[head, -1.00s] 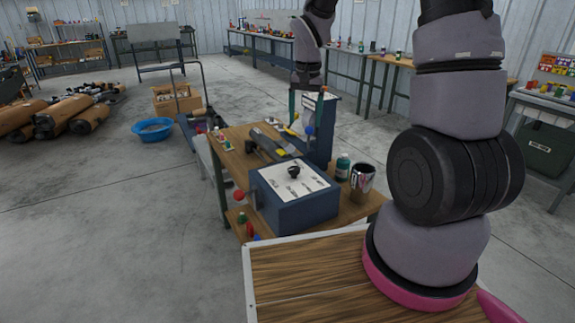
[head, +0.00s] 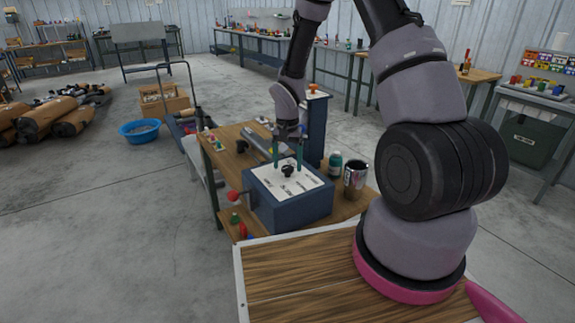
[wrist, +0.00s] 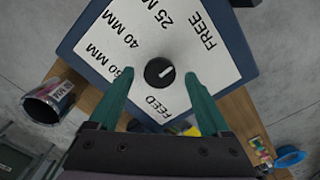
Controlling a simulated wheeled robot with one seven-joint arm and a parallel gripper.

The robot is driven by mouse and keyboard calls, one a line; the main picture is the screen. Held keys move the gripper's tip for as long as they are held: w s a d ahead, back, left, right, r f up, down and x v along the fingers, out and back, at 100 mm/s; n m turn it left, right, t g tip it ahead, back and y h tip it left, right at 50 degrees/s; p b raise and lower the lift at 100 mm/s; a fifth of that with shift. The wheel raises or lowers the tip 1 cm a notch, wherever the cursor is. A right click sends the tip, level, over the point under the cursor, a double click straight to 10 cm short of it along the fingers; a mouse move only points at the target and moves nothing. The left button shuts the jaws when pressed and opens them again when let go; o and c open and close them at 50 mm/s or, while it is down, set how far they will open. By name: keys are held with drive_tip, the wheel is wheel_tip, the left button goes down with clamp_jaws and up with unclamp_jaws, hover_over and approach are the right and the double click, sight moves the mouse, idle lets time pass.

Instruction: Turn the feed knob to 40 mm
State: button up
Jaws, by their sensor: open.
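The feed knob (wrist: 159,72) is a round black dial on the white label plate of a blue box (head: 287,210); it also shows in the head view (head: 288,171). Its white mark points right and slightly up in the wrist view, nearest to FREE. The 40 MM label (wrist: 128,35) lies to the knob's upper left, between 25 MM and 60 MM. My gripper (wrist: 157,82) is open, with one green finger on each side of the knob and gaps between. In the head view my gripper (head: 287,158) is above the box. Whether the fingertips reach knob height, I cannot tell.
A metal cup (head: 355,179) and a green bottle (head: 335,164) stand right of the box. A red ball handle (head: 233,196) sticks out on its left. A tall blue block (head: 316,125) stands behind. A blue tub (head: 140,132) is on the floor.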

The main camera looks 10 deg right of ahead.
drive_tip(key=shift+f, duration=0.45)
clamp_jaws()
